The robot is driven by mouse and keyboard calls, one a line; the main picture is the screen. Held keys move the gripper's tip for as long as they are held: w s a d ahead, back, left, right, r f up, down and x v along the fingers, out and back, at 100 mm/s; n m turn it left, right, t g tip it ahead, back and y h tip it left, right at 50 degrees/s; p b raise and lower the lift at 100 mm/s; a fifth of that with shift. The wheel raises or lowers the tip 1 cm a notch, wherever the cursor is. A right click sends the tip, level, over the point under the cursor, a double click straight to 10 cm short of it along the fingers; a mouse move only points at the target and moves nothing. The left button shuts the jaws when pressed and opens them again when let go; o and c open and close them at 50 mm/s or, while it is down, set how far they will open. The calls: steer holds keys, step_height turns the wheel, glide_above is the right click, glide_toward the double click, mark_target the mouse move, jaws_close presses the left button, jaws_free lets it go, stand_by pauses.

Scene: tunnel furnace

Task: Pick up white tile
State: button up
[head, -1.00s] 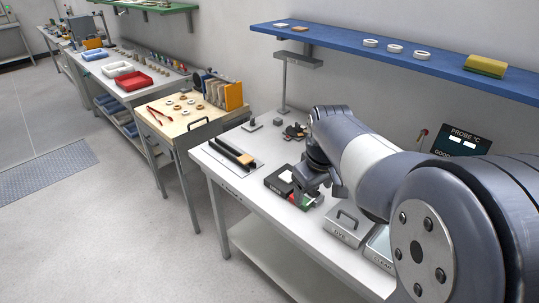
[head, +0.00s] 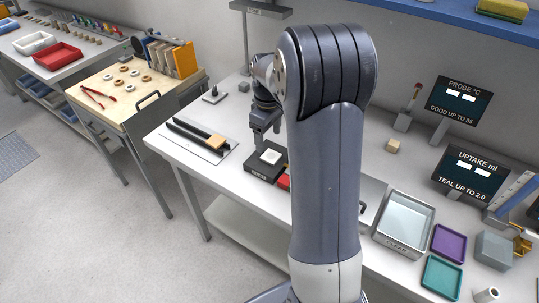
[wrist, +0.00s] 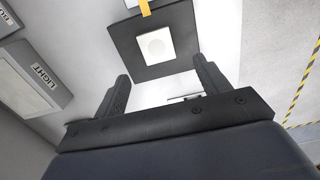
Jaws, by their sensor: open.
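The white tile (head: 270,156) lies flat on top of a dark square block (head: 262,173) on the white bench. In the wrist view the tile (wrist: 154,46) has a faint round mark and sits in the middle of the dark block (wrist: 124,36). My gripper (head: 260,138) is above the tile in the head view. In the wrist view my gripper (wrist: 163,82) is open, with its two dark fingers apart and nothing between them. The tile lies beyond the fingertips, apart from them. My arm hides part of the bench in the head view.
A red object (head: 283,182) is beside the block. A blue shelf (head: 440,18) hangs above.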

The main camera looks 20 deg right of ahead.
mark_target(269, 155)
step_height(269, 155, down, 6)
steer(key=shift+w+d+f+p, duration=0.1)
steer(key=shift+f+p, duration=0.15)
steer(key=shift+p, duration=0.3)
steer(key=c, duration=1.1)
steer(key=shift+c, duration=0.2)
steer(key=shift+r, duration=0.1)
